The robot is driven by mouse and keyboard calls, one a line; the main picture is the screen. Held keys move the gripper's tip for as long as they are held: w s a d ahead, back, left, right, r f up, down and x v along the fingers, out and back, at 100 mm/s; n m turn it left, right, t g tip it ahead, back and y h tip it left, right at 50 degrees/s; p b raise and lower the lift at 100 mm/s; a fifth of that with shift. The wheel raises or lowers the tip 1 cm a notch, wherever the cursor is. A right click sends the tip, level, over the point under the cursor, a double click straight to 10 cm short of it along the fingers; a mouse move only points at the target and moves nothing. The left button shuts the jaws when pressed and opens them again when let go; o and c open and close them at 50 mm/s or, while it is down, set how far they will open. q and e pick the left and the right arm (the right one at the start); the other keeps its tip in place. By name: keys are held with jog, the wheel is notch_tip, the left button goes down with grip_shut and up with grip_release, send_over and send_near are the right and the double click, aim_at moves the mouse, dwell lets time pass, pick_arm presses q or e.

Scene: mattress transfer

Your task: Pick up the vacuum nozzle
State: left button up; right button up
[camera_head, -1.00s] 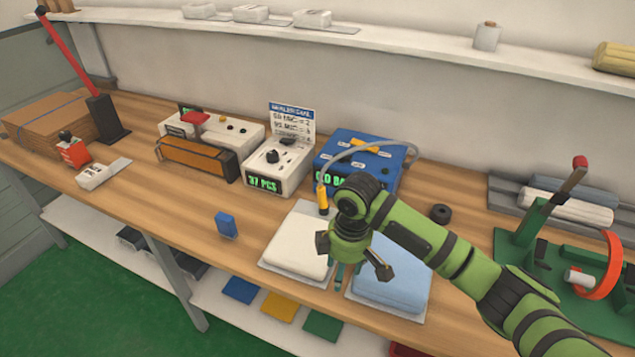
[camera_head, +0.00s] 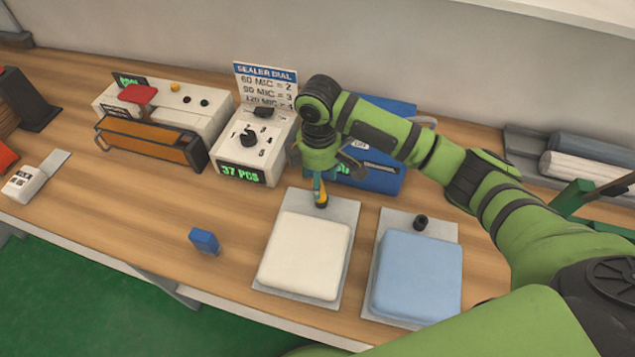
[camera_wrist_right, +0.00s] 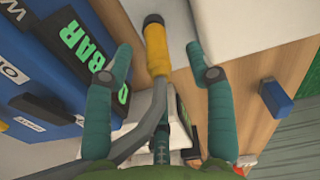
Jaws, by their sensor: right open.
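The vacuum nozzle (camera_head: 321,198) is yellow with a dark tip. It stands out below my right gripper (camera_head: 318,186), just behind the white mattress (camera_head: 306,254). In the right wrist view the nozzle (camera_wrist_right: 158,55), with its grey hose, lies between the two spread fingers of my right gripper (camera_wrist_right: 160,58). Gaps show on both sides, so the fingers look apart from it. The blue vacuum unit (camera_head: 375,178) is partly hidden behind my right arm. My left gripper is not in view.
A blue mattress (camera_head: 418,275) lies on a grey plate at right, with a black ring (camera_head: 421,222) behind it. A white counter box (camera_head: 252,148) and sealer (camera_head: 155,120) stand at the back left. A small blue block (camera_head: 205,241) sits on clear wood.

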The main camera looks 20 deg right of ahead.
notch_tip(320, 180, down, 3)
jog(key=shift+d+r+p, duration=0.15)
jog(key=shift+r+p, duration=0.05)
jog(key=shift+p, duration=0.25)
jog(key=shift+w+f, duration=0.1)
jog(key=shift+f, duration=0.7)
jog(key=shift+w+f, duration=0.1)
jog(key=c, duration=0.8)
grip_shut()
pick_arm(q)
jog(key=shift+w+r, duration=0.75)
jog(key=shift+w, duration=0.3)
